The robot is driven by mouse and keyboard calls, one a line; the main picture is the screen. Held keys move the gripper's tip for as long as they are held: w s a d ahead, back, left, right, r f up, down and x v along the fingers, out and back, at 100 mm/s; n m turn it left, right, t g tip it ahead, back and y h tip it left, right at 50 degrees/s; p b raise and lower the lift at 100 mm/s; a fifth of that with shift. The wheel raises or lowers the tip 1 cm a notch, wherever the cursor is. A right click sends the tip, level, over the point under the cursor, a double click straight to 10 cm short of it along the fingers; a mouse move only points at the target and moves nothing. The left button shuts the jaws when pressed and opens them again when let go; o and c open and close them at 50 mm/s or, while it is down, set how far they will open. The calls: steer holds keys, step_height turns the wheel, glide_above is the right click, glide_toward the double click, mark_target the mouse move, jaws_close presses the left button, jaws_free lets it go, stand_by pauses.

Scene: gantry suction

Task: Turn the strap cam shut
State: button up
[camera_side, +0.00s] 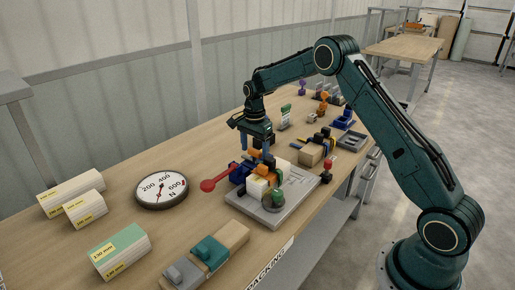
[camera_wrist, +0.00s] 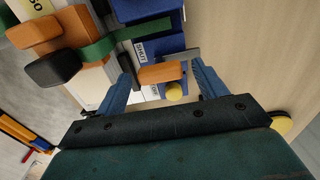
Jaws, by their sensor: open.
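The strap cam, an orange piece (camera_wrist: 160,73) with a yellow round knob (camera_wrist: 174,91), sits beside a blue block (camera_wrist: 158,47) labelled SHUT in the wrist view. My gripper (camera_wrist: 164,70) is open, with its blue fingers on either side of the orange piece; I cannot tell whether they touch it. A green strap (camera_wrist: 98,48) runs beside the blue block. In the side view my gripper (camera_side: 255,150) is low over the grey fixture plate (camera_side: 262,214), and its fingers partly hide the orange and blue parts there.
A red ball-ended lever (camera_side: 208,185) sticks out left of the fixture, and a green dome (camera_side: 275,198) stands at its front. A round dial (camera_side: 162,189), labelled boxes (camera_side: 119,250) and a wooden block with teal and grey parts (camera_side: 207,252) lie nearer. Bare tabletop lies between them.

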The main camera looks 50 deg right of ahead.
steer(key=c, duration=1)
steer(key=shift+n, duration=0.4)
steer(key=n, duration=1.2)
steer(key=shift+n, duration=0.3)
steer(key=n, duration=0.4)
steer(key=shift+n, duration=0.3)
